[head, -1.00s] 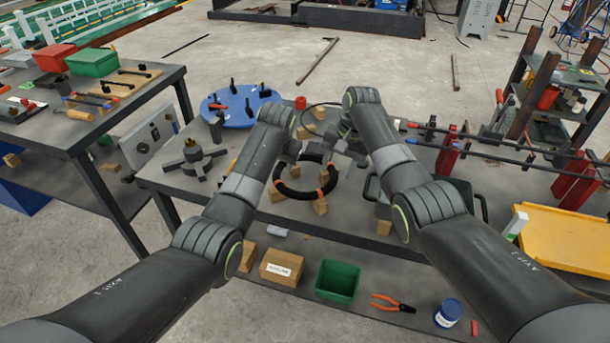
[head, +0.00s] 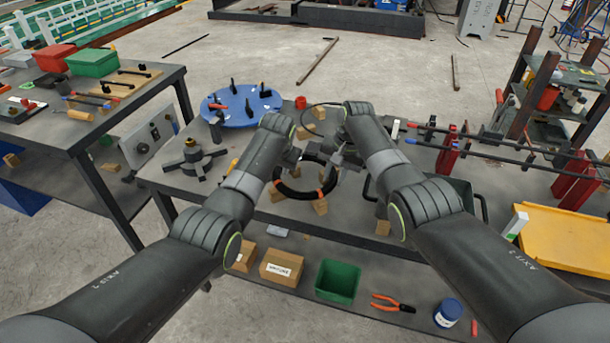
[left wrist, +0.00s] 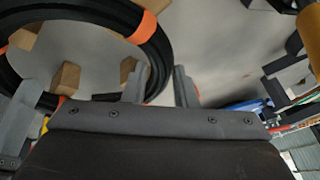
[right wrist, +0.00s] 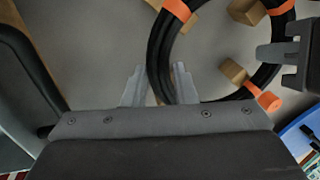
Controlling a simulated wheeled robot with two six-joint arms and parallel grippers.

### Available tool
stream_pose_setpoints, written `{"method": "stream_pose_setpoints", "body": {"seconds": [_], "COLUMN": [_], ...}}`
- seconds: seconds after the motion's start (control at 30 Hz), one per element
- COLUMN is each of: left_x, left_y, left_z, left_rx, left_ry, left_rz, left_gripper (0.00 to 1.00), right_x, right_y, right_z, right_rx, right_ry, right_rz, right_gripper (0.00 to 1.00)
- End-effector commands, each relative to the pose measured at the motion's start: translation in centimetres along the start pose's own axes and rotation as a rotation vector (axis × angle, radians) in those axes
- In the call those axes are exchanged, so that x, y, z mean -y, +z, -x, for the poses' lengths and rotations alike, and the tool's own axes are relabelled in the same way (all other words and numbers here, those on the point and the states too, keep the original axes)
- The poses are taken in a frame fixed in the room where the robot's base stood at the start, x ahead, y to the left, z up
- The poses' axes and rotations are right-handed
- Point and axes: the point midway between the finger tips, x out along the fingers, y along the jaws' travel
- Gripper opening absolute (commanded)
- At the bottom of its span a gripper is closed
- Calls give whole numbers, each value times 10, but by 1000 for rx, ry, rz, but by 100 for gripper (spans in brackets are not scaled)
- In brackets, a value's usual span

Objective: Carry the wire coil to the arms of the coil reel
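The wire coil (head: 298,194) is a black ring with orange bands, lying on wooden blocks on the middle table. It also shows in the left wrist view (left wrist: 152,45) and right wrist view (right wrist: 158,60). My left gripper (head: 287,163) is at the coil's left side; its open fingers (left wrist: 160,88) stand either side of the ring near an orange band. My right gripper (head: 340,163) is at the right side; its open fingers (right wrist: 158,88) straddle the ring. Contact is unclear. A grey hub with several arms (head: 195,160), seemingly the coil reel, stands left of the coil.
A blue round plate (head: 240,107) with black upright pieces is behind the reel. Red stands (head: 447,153) carrying long bars are on the right. A green bin (head: 338,281) and a cardboard box (head: 281,267) sit on the lower shelf.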

Motion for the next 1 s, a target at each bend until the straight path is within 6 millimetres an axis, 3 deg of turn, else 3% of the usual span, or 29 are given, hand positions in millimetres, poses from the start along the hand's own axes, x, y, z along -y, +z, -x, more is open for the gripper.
{"method": "stream_pose_setpoints", "body": {"seconds": [0.03, 0.2, 1.0], "left_x": [0, 0, 0], "left_y": [0, 0, 0], "left_z": [0, 0, 0], "left_rx": [0, 0, 0], "left_ry": [0, 0, 0], "left_rz": [0, 0, 0], "left_gripper": [19, 0, 0], "right_x": [0, 0, 0], "right_y": [0, 0, 0], "right_z": [0, 0, 0], "right_rx": [0, 0, 1], "right_ry": [0, 0, 0], "right_rz": [0, 0, 0], "right_gripper": [18, 0, 0]}}
